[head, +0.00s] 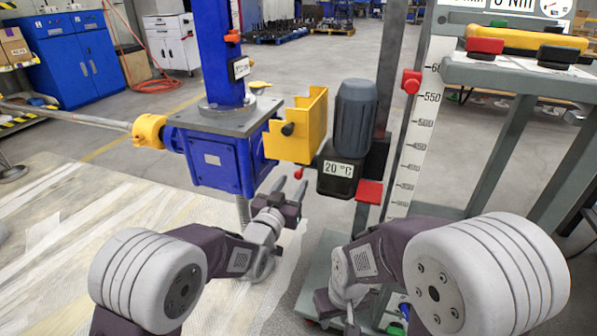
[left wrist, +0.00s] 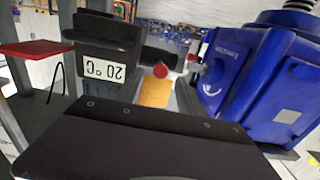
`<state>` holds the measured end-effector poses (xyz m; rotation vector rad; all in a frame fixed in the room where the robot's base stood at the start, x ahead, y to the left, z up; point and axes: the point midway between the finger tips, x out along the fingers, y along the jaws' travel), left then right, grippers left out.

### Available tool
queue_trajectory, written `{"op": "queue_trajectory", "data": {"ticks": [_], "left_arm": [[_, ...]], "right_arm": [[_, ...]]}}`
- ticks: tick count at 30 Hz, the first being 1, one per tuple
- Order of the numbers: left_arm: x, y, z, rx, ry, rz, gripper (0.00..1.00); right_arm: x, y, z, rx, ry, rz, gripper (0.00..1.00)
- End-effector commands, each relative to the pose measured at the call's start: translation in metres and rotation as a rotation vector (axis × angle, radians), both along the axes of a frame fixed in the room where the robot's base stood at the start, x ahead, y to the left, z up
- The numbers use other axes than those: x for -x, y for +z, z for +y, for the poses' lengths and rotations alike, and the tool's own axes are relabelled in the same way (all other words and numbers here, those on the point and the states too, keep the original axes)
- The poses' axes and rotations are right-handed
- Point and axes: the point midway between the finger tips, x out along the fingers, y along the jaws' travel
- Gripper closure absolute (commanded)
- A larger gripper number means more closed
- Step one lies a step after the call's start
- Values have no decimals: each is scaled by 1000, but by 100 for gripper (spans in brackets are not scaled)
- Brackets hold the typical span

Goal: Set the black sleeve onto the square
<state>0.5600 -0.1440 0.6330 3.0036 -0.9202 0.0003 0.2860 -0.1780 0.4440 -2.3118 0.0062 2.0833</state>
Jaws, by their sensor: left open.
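A small black block (head: 558,56), which may be the black sleeve, lies on the grey table (head: 520,78) at the upper right, over a white patch (head: 535,66). I cannot tell whether that patch is the square. A similar red block (head: 485,46) lies to its left. My left gripper (head: 290,188) is open and empty, below the yellow box and beside the blue jack housing, far from the table.
The blue screw jack (head: 220,150) stands left of centre with a yellow box (head: 297,128). A dark motor (head: 354,115) with a "20 °C" label hangs beside it; it also shows in the left wrist view (left wrist: 108,45). A scale post (head: 418,125) stands before the table.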

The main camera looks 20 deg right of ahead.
Motion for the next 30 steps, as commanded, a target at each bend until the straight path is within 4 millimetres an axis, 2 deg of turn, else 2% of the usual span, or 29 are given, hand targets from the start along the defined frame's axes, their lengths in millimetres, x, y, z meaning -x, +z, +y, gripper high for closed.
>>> {"op": "queue_trajectory", "data": {"ticks": [1,3,9,19,20,24,25,30], "left_arm": [[-10,5,-7,-1,0,1,55],[-21,-5,-14,2,0,-2,55],[-42,-2,-28,1,0,-2,55],[-47,0,-31,0,0,0,55],[-47,0,-31,0,0,0,58],[-46,0,-31,0,0,0,97],[-46,0,-31,0,0,0,100],[-46,0,-31,0,0,0,100]], "right_arm": [[0,13,0,0,0,0,66],[0,-5,0,0,0,-1,66],[0,-15,0,0,0,1,66],[0,-15,0,0,0,0,66],[0,-15,0,0,0,0,66],[0,-15,0,0,0,0,66],[0,-15,0,0,0,0,66],[0,-15,0,0,0,0,66]]}}
